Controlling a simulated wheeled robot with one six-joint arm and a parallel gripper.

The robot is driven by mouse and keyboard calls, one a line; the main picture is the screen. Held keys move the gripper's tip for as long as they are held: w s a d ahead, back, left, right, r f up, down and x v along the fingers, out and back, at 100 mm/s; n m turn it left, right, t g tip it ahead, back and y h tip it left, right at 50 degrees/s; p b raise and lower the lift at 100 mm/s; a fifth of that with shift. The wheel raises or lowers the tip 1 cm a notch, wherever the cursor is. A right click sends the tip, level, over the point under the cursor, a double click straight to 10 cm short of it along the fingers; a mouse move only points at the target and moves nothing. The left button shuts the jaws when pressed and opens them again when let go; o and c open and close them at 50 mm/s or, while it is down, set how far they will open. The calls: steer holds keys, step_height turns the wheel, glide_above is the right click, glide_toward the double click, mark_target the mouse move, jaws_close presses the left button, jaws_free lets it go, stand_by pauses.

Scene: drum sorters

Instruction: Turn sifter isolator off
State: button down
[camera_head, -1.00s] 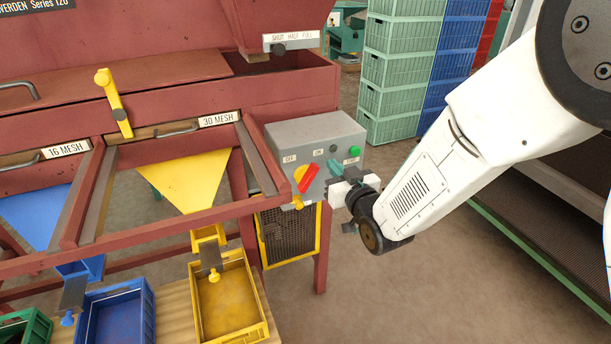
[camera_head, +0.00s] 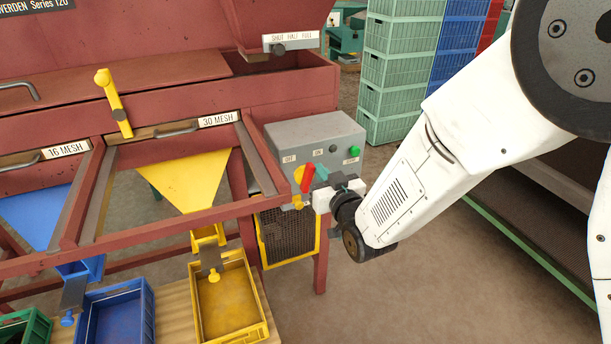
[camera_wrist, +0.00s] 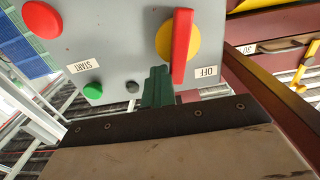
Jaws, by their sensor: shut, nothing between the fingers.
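The sifter isolator is a red handle (camera_head: 307,178) on a yellow disc (camera_head: 298,202), on the front of a grey control box (camera_head: 320,130). In the wrist view the red handle (camera_wrist: 181,45) stands nearly upright on its yellow disc (camera_wrist: 163,40), with the OFF label (camera_wrist: 205,71) to the right of its lower tip. My gripper (camera_head: 321,171) is shut and empty, its teal fingers right of the handle in the head view. In the wrist view the fingers (camera_wrist: 158,80) sit just left of the handle's lower end. I cannot tell whether they touch it. They hide part of the box face.
The box also carries a green START button (camera_wrist: 93,90), a small dark button (camera_wrist: 133,87) and a large red button (camera_wrist: 42,18). A yellow bin (camera_head: 228,305) is below left.

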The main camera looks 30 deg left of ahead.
steer(key=shift+s+f, duration=0.1)
steer(key=shift+f, duration=0.1)
steer(key=s+d+r, duration=0.1)
steer(key=s+d, duration=0.2)
steer(key=d, duration=0.3)
steer(key=shift+s, duration=0.25)
steer(key=shift+r, duration=0.1)
stand_by(0.3)
